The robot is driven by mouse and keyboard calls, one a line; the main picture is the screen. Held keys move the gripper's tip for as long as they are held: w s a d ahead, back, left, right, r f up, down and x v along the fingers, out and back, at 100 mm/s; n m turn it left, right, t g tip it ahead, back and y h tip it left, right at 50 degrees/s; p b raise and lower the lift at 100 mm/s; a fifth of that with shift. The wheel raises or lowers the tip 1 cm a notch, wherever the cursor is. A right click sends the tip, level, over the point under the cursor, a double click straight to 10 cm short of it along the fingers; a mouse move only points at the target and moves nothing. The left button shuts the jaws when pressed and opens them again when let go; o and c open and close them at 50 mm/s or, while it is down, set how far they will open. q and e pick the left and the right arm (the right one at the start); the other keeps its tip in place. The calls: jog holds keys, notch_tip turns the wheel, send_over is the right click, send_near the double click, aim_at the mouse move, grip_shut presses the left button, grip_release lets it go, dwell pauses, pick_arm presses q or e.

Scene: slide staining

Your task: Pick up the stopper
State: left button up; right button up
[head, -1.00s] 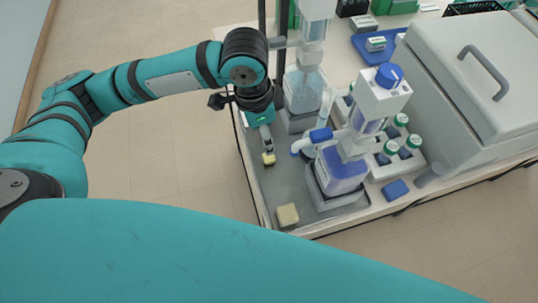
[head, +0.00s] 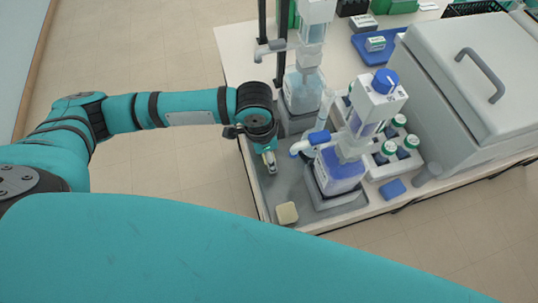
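My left gripper (head: 269,163) points down over the left side of the grey tray, left of the front dispenser bottle. A small pale-yellow piece, which may be the stopper, seen there a second ago, is now mostly hidden at the fingertips. I cannot tell whether the fingers are closed on it. A second pale-yellow block (head: 287,213) sits on the grey tray (head: 291,186) near its front left corner, apart from the gripper. My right gripper is not in view.
The front dispenser bottle (head: 339,173) with blue liquid stands close right of the gripper, its spout reaching left. A rear dispenser (head: 303,90) stands behind. A rack of green-capped vials, a blue block (head: 393,189) and a grey lidded box (head: 470,85) are right.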

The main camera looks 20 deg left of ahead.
pick_arm(q)
jog(key=c, duration=0.8)
jog(key=shift+c, duration=0.2)
